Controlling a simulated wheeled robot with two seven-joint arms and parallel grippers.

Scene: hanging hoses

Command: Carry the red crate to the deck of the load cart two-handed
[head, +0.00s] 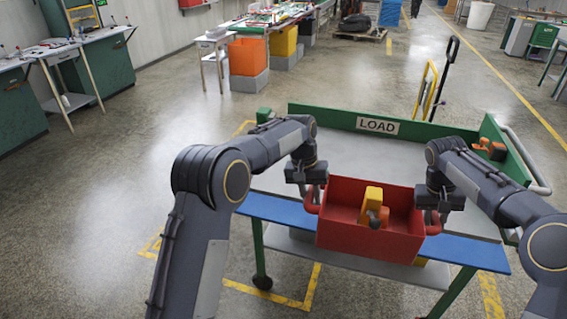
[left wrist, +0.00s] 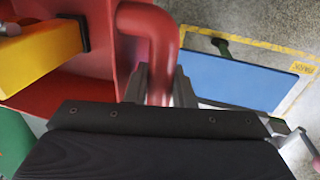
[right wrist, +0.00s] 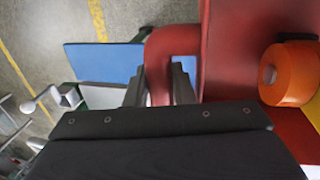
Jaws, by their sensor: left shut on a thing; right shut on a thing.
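The red crate (head: 350,238) is held between my two grippers at the front of the load cart, over its blue front edge (head: 274,211). Inside lies a yellow and orange tool (head: 373,200). My left gripper (head: 312,196) is shut on the crate's left handle, a red bar that also shows in the left wrist view (left wrist: 150,35). My right gripper (head: 434,214) is shut on the right handle, which shows in the right wrist view (right wrist: 165,45). The grey deck (head: 350,158) lies behind the crate. I cannot tell whether the crate touches the cart.
The cart has a green back board with a LOAD sign (head: 377,125) and a green right side wall (head: 508,150). An orange tool (head: 490,148) lies at the deck's right. The visible deck behind the crate is clear. Yellow lines mark the floor around the cart.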

